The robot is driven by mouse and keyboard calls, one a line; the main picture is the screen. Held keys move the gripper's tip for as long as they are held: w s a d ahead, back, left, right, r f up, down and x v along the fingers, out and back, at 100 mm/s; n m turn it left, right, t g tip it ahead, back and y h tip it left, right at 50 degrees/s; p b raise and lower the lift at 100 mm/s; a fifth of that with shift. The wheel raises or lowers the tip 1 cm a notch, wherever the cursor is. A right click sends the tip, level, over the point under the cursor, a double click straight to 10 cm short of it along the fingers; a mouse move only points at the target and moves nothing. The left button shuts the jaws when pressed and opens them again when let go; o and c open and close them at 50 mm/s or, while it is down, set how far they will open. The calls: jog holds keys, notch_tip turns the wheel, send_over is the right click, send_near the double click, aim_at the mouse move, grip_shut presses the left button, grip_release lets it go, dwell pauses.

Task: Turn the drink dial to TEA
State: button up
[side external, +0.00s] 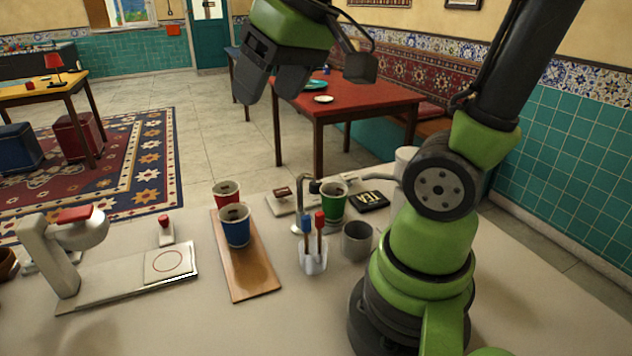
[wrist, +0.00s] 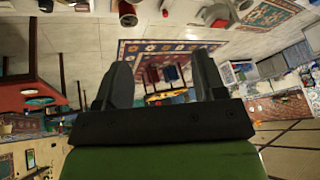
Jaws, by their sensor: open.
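A black card lettered TEA (side external: 370,200) lies on the pale counter (side external: 200,325) near its back edge, in the side view. Left of it, a flat white piece with a brown block or knob (side external: 282,192) stands behind the cups. I cannot tell which part is the drink dial or where it points. My gripper (side external: 268,92) is high above the counter's back edge, open and empty, well apart from these things. In the wrist view its two dark fingers are spread wide, with an empty gap between them (wrist: 160,85); I cannot make out the card there.
A green cup (side external: 333,202), grey cup (side external: 357,243) and clear holder with red and blue sticks (side external: 313,260) stand nearby. A white red-topped machine (side external: 60,255) is left. The front counter is clear.

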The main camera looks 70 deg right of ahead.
jog(key=w+d+f+g, duration=0.2)
jog(key=w+d, duration=0.3)
jog(key=d, duration=0.1)
jog(key=n+g, duration=0.3)
jog(key=g, duration=0.1)
send_near(316, 182)
jog(key=shift+s+a, duration=0.1)
notch_tip(316, 182, down, 10)
jog(key=shift+r, duration=0.15)
jog(key=shift+c, duration=0.2)
jog(key=c, duration=0.9)
